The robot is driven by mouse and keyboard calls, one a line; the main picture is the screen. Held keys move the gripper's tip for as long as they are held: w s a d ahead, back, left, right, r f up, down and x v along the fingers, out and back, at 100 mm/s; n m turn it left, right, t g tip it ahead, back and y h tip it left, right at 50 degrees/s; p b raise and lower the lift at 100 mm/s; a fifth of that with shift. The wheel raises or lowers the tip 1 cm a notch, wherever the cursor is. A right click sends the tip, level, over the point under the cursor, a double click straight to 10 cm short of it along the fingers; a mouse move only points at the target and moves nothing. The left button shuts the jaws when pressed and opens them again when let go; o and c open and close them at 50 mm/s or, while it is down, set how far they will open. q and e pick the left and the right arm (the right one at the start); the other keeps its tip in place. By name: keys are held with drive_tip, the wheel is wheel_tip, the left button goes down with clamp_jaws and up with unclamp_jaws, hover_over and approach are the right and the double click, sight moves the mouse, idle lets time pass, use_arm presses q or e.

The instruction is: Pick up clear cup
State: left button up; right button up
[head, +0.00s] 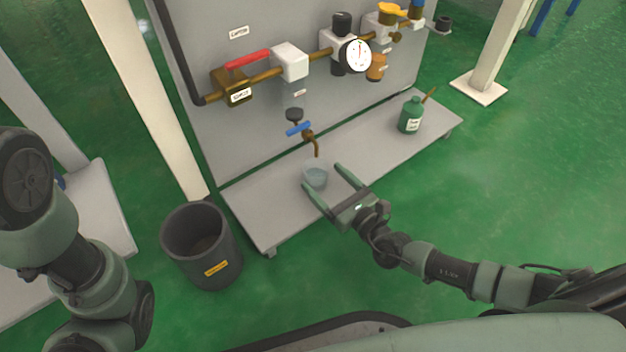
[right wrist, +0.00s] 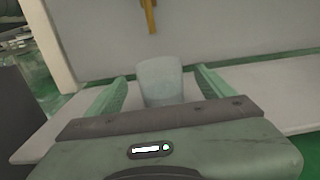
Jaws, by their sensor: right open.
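The clear cup (head: 316,177) stands on the grey shelf (head: 262,222) below a small brass spout. My right gripper (head: 322,177) is open, with one finger on each side of the cup in the head view. In the right wrist view the cup (right wrist: 160,80) looks pale and translucent and shows between the two open fingertips (right wrist: 161,84). I see a gap on each side of it there. My left arm shows at the left of the head view, but its gripper is out of the picture.
A blue-handled tap (head: 298,129) with a brass spout (head: 316,148) hangs above the cup. A dark green bottle (head: 411,115) stands farther right on the shelf. A dark bin (head: 222,262) stands on the floor at the shelf's left end. Pipes and a gauge (head: 358,55) line the panel.

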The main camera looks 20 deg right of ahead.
sight(309, 162)
drive_tip(key=x, duration=0.7)
drive_tip(key=shift+w+r, duration=0.1)
drive_tip(key=shift+r, duration=0.15)
drive_tip(key=shift+c, duration=0.3)
drive_tip(key=c, duration=1.5)
drive_tip(key=shift+r, duration=0.15)
